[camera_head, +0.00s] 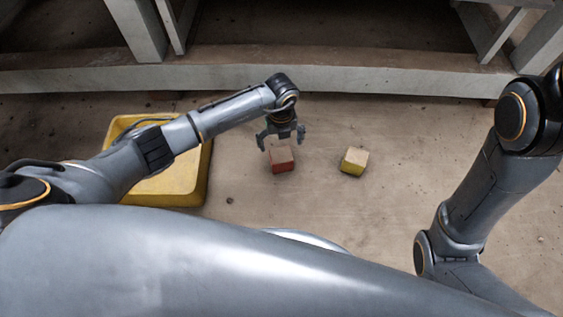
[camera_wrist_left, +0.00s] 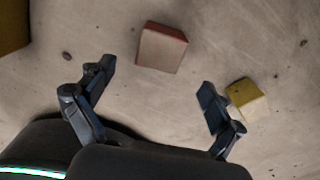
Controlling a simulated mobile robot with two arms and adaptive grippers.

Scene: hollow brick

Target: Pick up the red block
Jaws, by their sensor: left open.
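The red block (camera_head: 282,165) lies on the floor just below my left gripper in the head view. Its top face is pale and its sides are red. In the left wrist view the red block (camera_wrist_left: 162,48) shows ahead of the fingers, between their lines and nearer the left one. My left gripper (camera_head: 282,139) is open and empty, and its fingers (camera_wrist_left: 158,85) are spread wide, apart from the block. My right arm stands at the right of the head view, but its gripper is out of the picture.
A yellow block (camera_head: 353,161) lies right of the red block; it also shows beside the right finger in the wrist view (camera_wrist_left: 247,99). A yellow tray (camera_head: 190,186) lies under my left arm. A concrete ledge (camera_head: 380,75) runs across the back. The floor right of the yellow block is clear.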

